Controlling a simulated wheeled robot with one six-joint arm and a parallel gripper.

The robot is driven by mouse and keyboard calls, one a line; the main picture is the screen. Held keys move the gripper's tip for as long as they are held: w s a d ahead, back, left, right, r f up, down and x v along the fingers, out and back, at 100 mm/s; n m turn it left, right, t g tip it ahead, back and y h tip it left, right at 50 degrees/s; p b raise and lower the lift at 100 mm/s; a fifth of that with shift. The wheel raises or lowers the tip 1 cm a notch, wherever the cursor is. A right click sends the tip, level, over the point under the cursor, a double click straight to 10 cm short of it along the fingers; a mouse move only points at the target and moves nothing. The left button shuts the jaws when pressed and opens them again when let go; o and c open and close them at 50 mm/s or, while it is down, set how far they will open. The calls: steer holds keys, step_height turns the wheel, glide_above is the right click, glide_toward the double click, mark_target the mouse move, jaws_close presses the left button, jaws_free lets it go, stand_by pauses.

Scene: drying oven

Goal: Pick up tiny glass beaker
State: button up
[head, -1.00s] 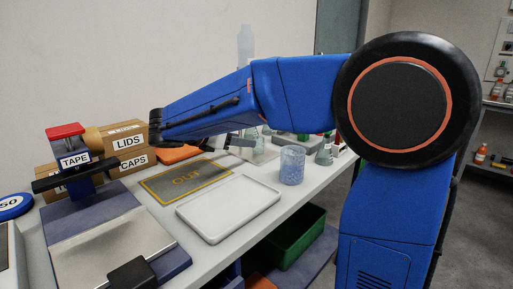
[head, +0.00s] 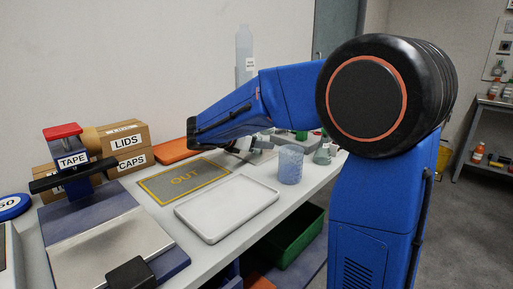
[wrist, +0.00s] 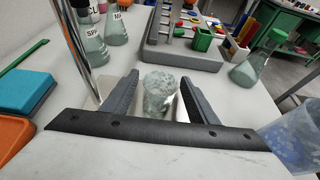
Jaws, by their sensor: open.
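A tiny glass beaker (wrist: 160,92), clear with a speckled, pale grey-green look, stands on the bench in the wrist view. My gripper (wrist: 159,79) is open, with one finger on each side of the beaker. I cannot tell whether either finger touches it. In the head view my gripper (head: 247,151) is low over the bench, beyond the OUT mat, and the beaker cannot be made out there.
A blue translucent cup (head: 291,165) stands close on the right, also in the wrist view (wrist: 296,135). Labelled flasks (wrist: 92,45) and a grey rack (wrist: 182,50) stand behind the beaker. Another flask (wrist: 250,68) is at right. A white tray (head: 228,207) lies empty near the OUT mat (head: 184,180).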

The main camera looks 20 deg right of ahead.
steer(key=x, duration=0.3)
steer(key=shift+w, duration=0.15)
steer(key=c, duration=1.2)
steer(key=shift+r, duration=0.1)
steer(key=shift+c, duration=0.2)
